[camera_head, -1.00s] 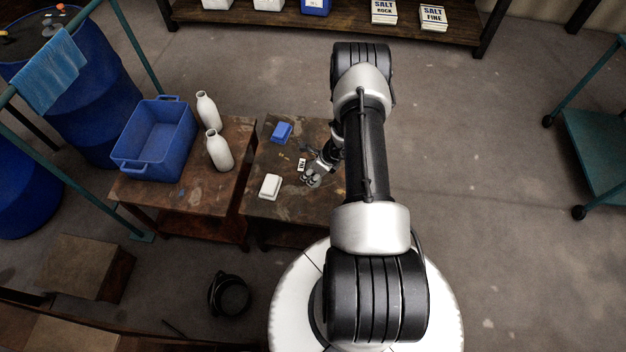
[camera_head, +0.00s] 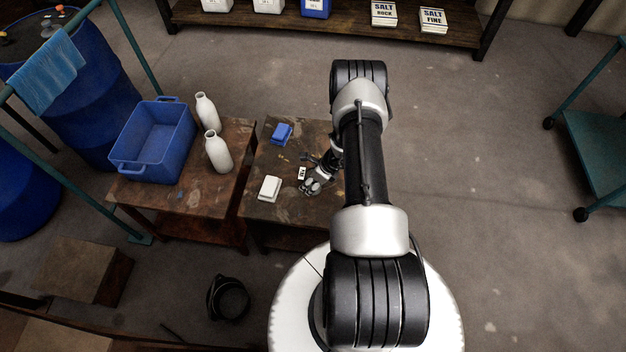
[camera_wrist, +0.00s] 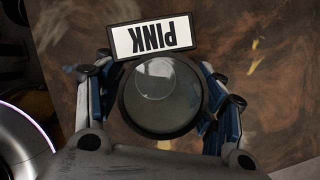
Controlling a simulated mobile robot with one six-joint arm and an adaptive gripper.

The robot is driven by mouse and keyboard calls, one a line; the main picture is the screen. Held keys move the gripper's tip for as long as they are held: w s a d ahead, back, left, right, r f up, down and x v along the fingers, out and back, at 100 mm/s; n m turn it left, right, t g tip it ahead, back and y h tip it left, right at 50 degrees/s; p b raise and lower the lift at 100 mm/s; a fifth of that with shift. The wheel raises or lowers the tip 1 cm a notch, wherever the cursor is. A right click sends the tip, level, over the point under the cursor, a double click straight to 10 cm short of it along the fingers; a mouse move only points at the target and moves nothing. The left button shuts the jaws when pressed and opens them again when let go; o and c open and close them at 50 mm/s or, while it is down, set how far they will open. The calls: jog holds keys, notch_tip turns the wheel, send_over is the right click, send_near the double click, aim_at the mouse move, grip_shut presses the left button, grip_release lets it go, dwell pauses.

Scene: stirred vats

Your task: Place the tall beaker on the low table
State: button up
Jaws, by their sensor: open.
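The beaker (camera_wrist: 162,95), a round clear vessel with a dark rim, shows from above in the wrist view. A white card reading "PINK" (camera_wrist: 152,36) is at its edge; this card (camera_head: 302,173) also shows in the head view. My gripper (camera_wrist: 160,97) is open, with one finger on each side of the beaker; I cannot tell if they touch it. In the head view my gripper (camera_head: 312,184) is low over the right-hand brown table (camera_head: 262,211). The beaker's height and base are hidden.
A blue item (camera_head: 282,132) and a white box (camera_head: 270,188) lie on the same table. The adjoining left table (camera_head: 217,194) holds a blue tub (camera_head: 153,143) and two white bottles (camera_head: 218,152). A dark pot (camera_head: 228,297) is on the floor.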

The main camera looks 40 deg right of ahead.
jog(key=shift+r, duration=0.15)
jog(key=p+v, duration=0.4)
jog(key=v, duration=0.8)
jog(key=w+a+r+n+t+y, duration=0.1)
jog(key=w+a+r+n, duration=0.25)
jog(key=r, duration=0.45)
jog(key=w+a+r+n, duration=0.2)
jog(key=w+r+n, duration=0.1)
jog(key=w+r, duration=0.3)
jog(key=a+r+n+y, duration=0.1)
jog(key=a+r+n, duration=0.85)
jog(key=r, duration=0.75)
jog(key=s+a+r+n+g, duration=0.1)
jog(key=s+a+r+n, duration=0.7)
jog(key=s+a+r, duration=0.45)
jog(key=s+r+n+h, duration=0.3)
jog(key=s+n, duration=0.5)
jog(key=s, duration=0.5)
jog(key=shift+a+r, duration=0.35)
jog(key=shift+r, duration=0.1)
